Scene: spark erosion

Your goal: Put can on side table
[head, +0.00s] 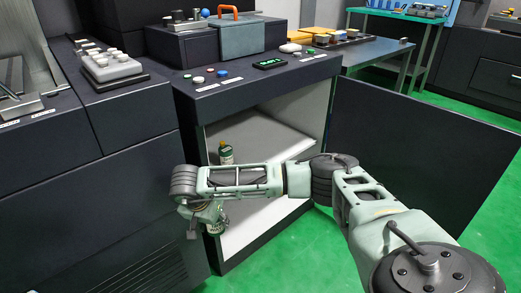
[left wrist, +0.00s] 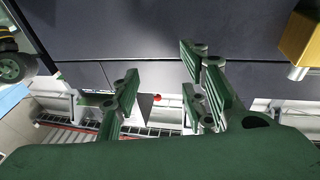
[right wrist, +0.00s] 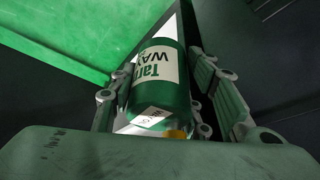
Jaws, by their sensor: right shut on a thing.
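A green can with a white label (right wrist: 160,68) sits between the fingers of my right gripper (right wrist: 165,100). In the head view the can (head: 216,229) shows below my right wrist, in front of the open cabinet; my right gripper (head: 210,213) is shut on it and partly hidden. My left gripper (left wrist: 165,95) has its fingers apart with nothing between them; it is outside the head view. A grey-topped table (head: 378,54), likely the side table, stands beyond the machine at upper right.
A green bottle (head: 226,152) stands inside the open cabinet (head: 265,135). The dark cabinet door (head: 420,135) stands open to the right. Yellow boxes (head: 318,34) and a dark tray are at the grey-topped table's far side. A teal table (head: 405,14) stands behind.

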